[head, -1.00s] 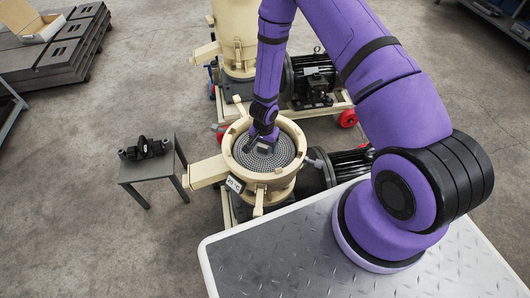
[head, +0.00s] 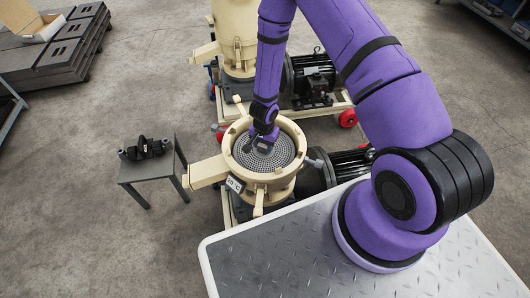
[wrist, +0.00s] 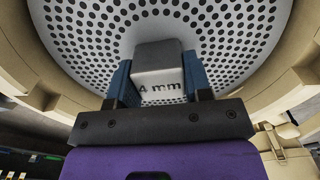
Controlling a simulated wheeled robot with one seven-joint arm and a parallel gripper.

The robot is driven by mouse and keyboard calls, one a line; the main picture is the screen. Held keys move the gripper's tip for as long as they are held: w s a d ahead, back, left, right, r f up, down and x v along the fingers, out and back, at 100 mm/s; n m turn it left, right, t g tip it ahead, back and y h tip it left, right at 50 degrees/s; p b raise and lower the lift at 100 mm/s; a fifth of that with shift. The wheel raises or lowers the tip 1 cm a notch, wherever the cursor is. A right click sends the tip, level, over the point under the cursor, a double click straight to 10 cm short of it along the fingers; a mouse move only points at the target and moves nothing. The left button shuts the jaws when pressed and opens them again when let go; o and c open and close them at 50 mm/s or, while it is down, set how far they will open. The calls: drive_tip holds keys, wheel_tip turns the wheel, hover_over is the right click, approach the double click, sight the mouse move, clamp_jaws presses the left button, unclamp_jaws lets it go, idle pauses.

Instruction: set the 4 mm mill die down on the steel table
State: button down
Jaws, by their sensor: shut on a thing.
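The 4 mm mill die (head: 282,152) is a round grey perforated plate inside the cream mill's open round housing (head: 229,140). In the wrist view the die (wrist: 235,40) fills the top, with a grey block marked "4 mm" at its middle. My gripper (head: 262,143) reaches down into the housing. In the wrist view my gripper (wrist: 158,72) is shut on that block, one blue finger on each side. The housing wall surrounds the die; whether the die is raised off its seat I cannot tell. The steel table (head: 146,172) is small and grey, left of the mill.
A black roller assembly (head: 146,149) occupies the rear of the table; its front strip is bare. A cream arm (head: 205,172) juts from the mill toward the table. A second mill (head: 236,45) stands behind. Open floor lies left and in front of the table.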

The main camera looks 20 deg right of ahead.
drive_tip(key=shift+w+r, duration=0.1)
drive_tip(key=shift+r, duration=0.1)
drive_tip(key=shift+r, duration=3.2)
drive_tip(key=shift+r, duration=0.15)
drive_tip(key=shift+r, duration=3.25)
drive_tip(key=w+d+r+n, duration=0.5)
drive_tip(key=w+d+n, duration=0.2)
drive_tip(key=n, duration=0.2)
drive_tip(key=shift+r, duration=0.35)
